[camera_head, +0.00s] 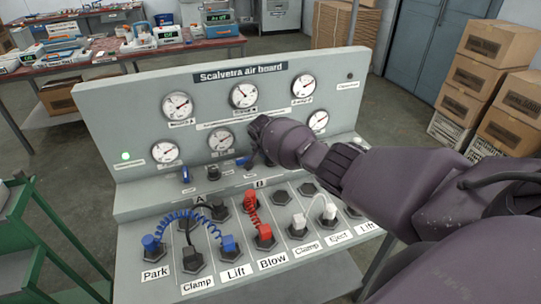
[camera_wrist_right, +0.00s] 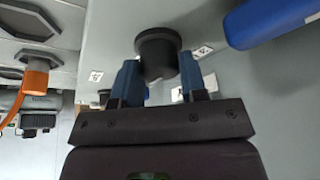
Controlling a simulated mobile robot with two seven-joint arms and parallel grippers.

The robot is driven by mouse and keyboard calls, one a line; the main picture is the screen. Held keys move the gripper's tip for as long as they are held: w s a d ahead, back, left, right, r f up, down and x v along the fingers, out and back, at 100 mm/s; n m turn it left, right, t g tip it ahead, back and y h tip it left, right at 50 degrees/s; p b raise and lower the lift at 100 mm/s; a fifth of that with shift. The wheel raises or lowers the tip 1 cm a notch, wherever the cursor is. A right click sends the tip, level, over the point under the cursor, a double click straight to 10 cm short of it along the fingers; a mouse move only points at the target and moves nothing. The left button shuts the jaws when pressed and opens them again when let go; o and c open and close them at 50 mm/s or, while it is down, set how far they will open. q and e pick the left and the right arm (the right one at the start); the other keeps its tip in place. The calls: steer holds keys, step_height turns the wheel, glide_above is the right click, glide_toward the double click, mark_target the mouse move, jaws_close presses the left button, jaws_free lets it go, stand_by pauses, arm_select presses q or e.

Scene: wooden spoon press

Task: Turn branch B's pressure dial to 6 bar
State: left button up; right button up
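The grey board titled "Scalvetra air board" (camera_head: 130,105) stands ahead. My right gripper (camera_head: 250,160) is at its middle, just above the "B" label (camera_head: 260,183). In the right wrist view, the two blue fingers of my right gripper (camera_wrist_right: 162,80) are on either side of a round black dial (camera_wrist_right: 157,40). They look close against it; I cannot tell whether they clamp it. My gripper hides this dial in the head view. A similar black knob (camera_head: 213,172) shows further left. Several round gauges, such as this one (camera_head: 221,138), have readings too small to read. My left gripper is not in view.
A blue lever (camera_head: 242,161) is close left of my right gripper; a blue part (camera_wrist_right: 270,20) is near the dial in the wrist view. Below are hex ports with blue, black, red and white hoses (camera_head: 250,205). A green frame (camera_head: 40,235) stands at left, boxes (camera_head: 480,80) at right.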

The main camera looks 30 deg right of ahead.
steer(key=o, duration=0.4)
steer(key=shift+a+r, duration=0.1)
steer(key=shift+r, duration=0.25)
steer(key=p+v, duration=0.2)
steer(key=v, duration=0.8)
steer(key=shift+s, duration=0.15)
steer(key=shift+p, duration=0.3)
